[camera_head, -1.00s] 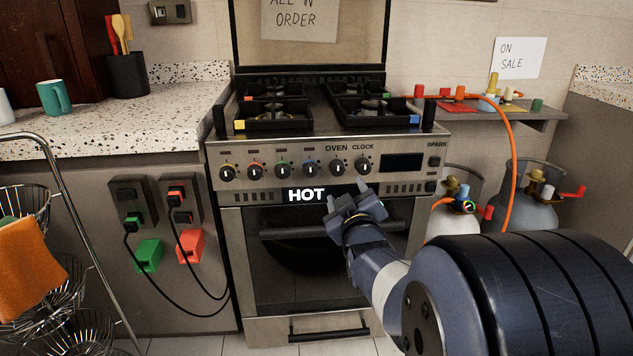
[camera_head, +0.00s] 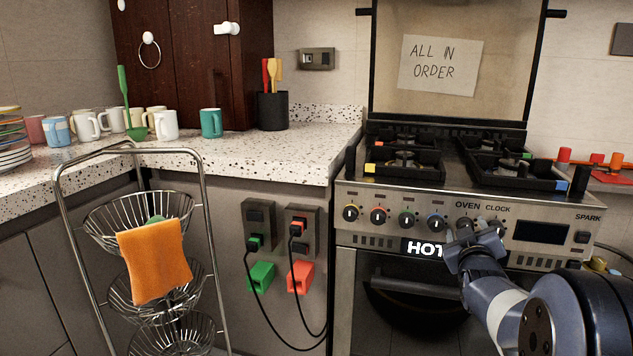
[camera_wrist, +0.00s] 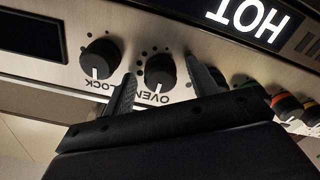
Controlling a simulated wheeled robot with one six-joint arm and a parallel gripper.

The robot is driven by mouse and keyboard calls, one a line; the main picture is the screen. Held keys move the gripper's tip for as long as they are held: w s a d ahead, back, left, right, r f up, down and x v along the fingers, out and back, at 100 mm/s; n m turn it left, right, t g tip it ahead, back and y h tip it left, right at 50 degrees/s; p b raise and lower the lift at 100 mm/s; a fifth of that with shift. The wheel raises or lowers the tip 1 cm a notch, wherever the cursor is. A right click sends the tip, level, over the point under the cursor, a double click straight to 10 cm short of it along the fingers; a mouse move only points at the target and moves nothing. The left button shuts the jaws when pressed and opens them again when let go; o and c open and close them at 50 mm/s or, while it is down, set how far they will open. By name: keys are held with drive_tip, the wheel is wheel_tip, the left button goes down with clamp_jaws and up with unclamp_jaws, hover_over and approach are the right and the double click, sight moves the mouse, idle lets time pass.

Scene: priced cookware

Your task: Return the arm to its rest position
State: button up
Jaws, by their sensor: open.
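My gripper (camera_head: 474,240) is open and empty in front of the stove's control panel, in the head view. Its fingers overlap the lower edge of the panel near the oven and clock knobs and the lit HOT sign (camera_head: 424,248). In the wrist view my gripper (camera_wrist: 160,88) has its two fingers apart, with the oven knob (camera_wrist: 160,72) showing between them. The clock knob (camera_wrist: 100,60) is beside one finger. I cannot tell whether a finger touches a knob. My arm reaches in from the lower right of the head view.
The stove (camera_head: 345,290) stands right of a speckled counter (camera_head: 300,150) with mugs. A wire basket rack (camera_head: 205,230) with an orange cloth (camera_head: 153,262) stands at the left. Plugs with black cables hang on the cabinet. A shelf with red items is at the right.

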idle(0.3)
drive_tip(key=s+a+m+p, duration=0.2)
drive_tip(key=s+m+p, duration=0.6)
drive_tip(key=m+p, duration=0.3)
drive_tip(key=shift+s+a+m+p, duration=0.2)
drive_tip(key=shift+a+m+p, duration=0.05)
drive_tip(key=shift+m+p, duration=0.2)
idle(1.9)
drive_tip(key=shift+a, duration=0.1)
